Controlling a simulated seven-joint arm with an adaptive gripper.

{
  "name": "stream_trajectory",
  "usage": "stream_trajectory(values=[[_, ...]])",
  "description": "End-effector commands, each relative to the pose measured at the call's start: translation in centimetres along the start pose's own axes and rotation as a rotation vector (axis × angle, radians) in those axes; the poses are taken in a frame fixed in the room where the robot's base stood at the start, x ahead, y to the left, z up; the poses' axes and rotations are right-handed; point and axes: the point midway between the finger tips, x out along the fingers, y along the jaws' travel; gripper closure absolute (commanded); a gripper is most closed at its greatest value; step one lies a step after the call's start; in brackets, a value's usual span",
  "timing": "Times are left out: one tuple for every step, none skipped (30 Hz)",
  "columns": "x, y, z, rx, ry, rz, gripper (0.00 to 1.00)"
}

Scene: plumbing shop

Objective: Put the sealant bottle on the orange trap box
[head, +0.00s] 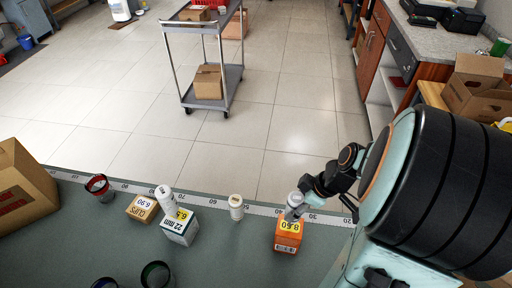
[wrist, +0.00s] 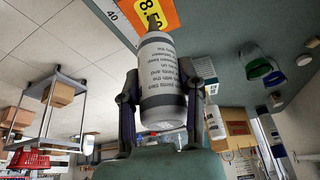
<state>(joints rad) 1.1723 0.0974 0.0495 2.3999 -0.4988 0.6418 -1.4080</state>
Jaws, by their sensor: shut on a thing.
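The sealant bottle (wrist: 163,85) is a grey-white bottle with printed text and a dark nozzle. In the wrist view my gripper (wrist: 167,100) has one dark finger on each side of it, shut on its body. The orange trap box (head: 288,236) stands near the strip at the counter's far edge, with a yellow 8.50 label. In the wrist view part of the orange box (wrist: 170,14) shows beyond the bottle's nozzle. In the head view the bottle (head: 294,199) is over the box's far side, partly hidden by my gripper (head: 300,205). I cannot tell whether bottle and box touch.
Left of the orange box stand a white bottle (head: 236,208), a 22 mm box (head: 180,228), another white bottle (head: 165,198), a clips box (head: 142,208) and a red-rimmed cup (head: 98,187). A large cardboard box (head: 25,190) is at far left. The counter's middle is clear.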

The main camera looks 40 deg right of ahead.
Motion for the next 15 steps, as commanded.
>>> stream_trajectory(values=[[0.10,-0.01,0.04,0.000,0.000,-0.001,1.00],[0.19,-0.01,0.07,0.000,0.000,-0.001,1.00],[0.26,0.00,0.11,0.000,0.000,0.000,0.59],[0.23,0.01,0.11,0.000,0.000,0.000,0.50],[0.23,0.01,0.10,0.000,0.000,0.000,0.41],[0.22,0.01,0.10,0.000,0.000,0.000,0.36],[0.22,0.01,0.10,0.000,0.000,0.000,0.36],[0.22,0.01,0.10,0.000,0.000,0.000,0.36],[0.22,0.01,0.09,0.000,0.000,0.000,0.36],[0.22,0.01,0.09,0.000,0.000,0.000,0.36],[0.22,0.01,0.09,0.000,0.000,0.000,0.36],[0.21,0.01,0.09,0.000,0.000,0.000,0.36],[0.21,0.01,0.09,0.000,0.000,0.000,0.36],[0.19,0.01,0.08,0.000,0.000,0.000,0.36],[0.09,0.02,0.04,0.000,0.000,0.001,0.36]])
